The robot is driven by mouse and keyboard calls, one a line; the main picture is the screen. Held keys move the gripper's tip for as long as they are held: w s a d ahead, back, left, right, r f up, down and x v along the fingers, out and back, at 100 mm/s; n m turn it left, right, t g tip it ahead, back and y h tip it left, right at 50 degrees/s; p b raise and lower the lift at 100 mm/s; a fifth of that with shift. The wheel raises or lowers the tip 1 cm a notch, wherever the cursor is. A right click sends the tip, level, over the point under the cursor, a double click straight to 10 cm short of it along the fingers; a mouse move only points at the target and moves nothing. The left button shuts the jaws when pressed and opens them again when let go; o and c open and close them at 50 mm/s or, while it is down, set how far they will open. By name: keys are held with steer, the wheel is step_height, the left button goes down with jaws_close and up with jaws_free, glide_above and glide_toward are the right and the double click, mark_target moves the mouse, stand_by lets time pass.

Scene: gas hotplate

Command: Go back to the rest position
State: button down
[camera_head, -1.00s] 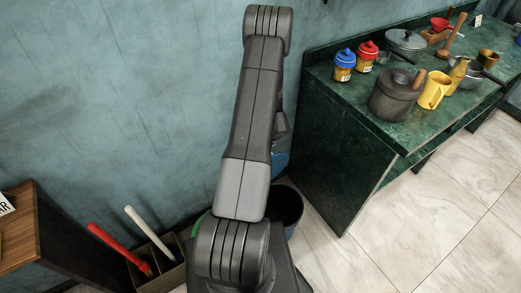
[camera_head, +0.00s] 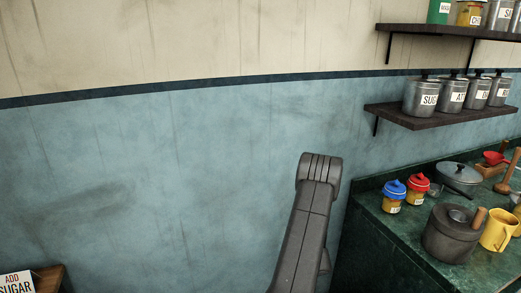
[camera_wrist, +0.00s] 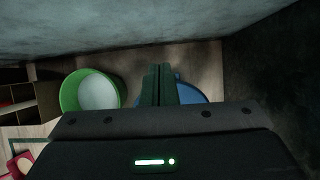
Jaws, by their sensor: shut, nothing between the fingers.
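My gripper (camera_wrist: 158,85) shows in the wrist view with its two fingers together and nothing between them. It points down toward the floor, above a blue round container (camera_wrist: 188,92) that the fingers partly hide. In the head view only part of my arm (camera_head: 312,225) shows, raised in front of the blue wall; the gripper itself is out of that view.
A green bucket (camera_wrist: 92,92) stands left of the fingers. The green counter (camera_head: 400,255) at right holds a dark pot (camera_head: 450,238), a yellow mug (camera_head: 497,232) and two jars. A shelf (camera_head: 395,117) with metal canisters hangs above. The wall at left is clear.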

steer(key=b+x, duration=0.2)
steer(key=x, duration=0.3)
steer(key=shift+f, duration=0.4)
steer(key=shift+s, duration=0.1)
